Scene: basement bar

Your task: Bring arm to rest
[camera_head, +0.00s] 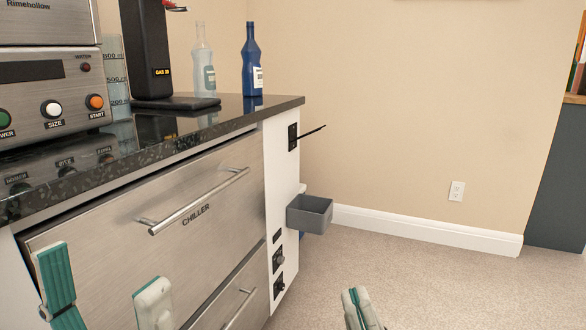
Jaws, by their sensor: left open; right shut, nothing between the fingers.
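My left gripper (106,302) is at the lower left of the head view, in front of the steel chiller drawer (110,215). Its two teal-padded fingers are spread apart with nothing between them. My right gripper (355,296) is at the bottom centre, over the carpet. Its fingertips are together and hold nothing. Most of both arms is out of the picture.
The dark counter (165,142) carries a machine with knobs (50,95), a black dispenser (146,50), a clear bottle (203,70) and a blue bottle (251,65). A grey bin (310,213) sticks out from the cabinet's end. Carpet (430,285) to the right is clear.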

